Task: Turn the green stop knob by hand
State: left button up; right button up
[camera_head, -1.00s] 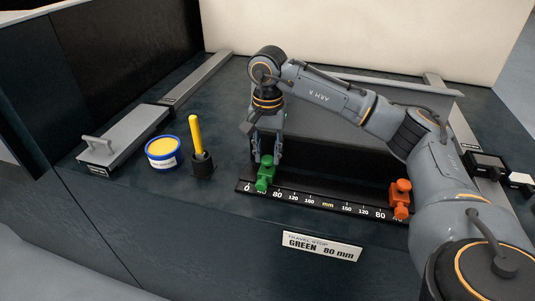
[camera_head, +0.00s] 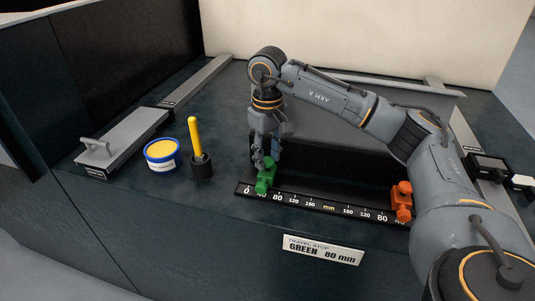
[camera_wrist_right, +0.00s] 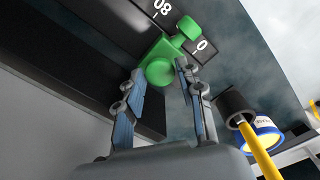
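The green stop (camera_head: 265,178) sits on the black ruler rail (camera_head: 328,208) near its left end, between the 0 and 80 marks. Its round green knob (camera_wrist_right: 160,70) faces the right wrist camera. My right gripper (camera_head: 265,158) points down at the green stop from above. In the right wrist view, its two fingers (camera_wrist_right: 160,72) stand on either side of the knob, with narrow gaps seeming to show between fingertips and knob. A sign (camera_head: 322,249) in front reads "TRAVEL STOP GREEN 80 mm". My left gripper is not in view.
An orange stop (camera_head: 401,201) sits at the rail's right end. To the left are a dark holder with a yellow stick (camera_head: 197,135), a blue tub with yellow contents (camera_head: 162,154) and a grey handled plate (camera_head: 125,142). A grey plate stands behind the rail.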

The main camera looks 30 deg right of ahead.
dwell(0.3)
jog(key=shift+r+p, duration=0.75)
jog(key=shift+r, duration=0.3)
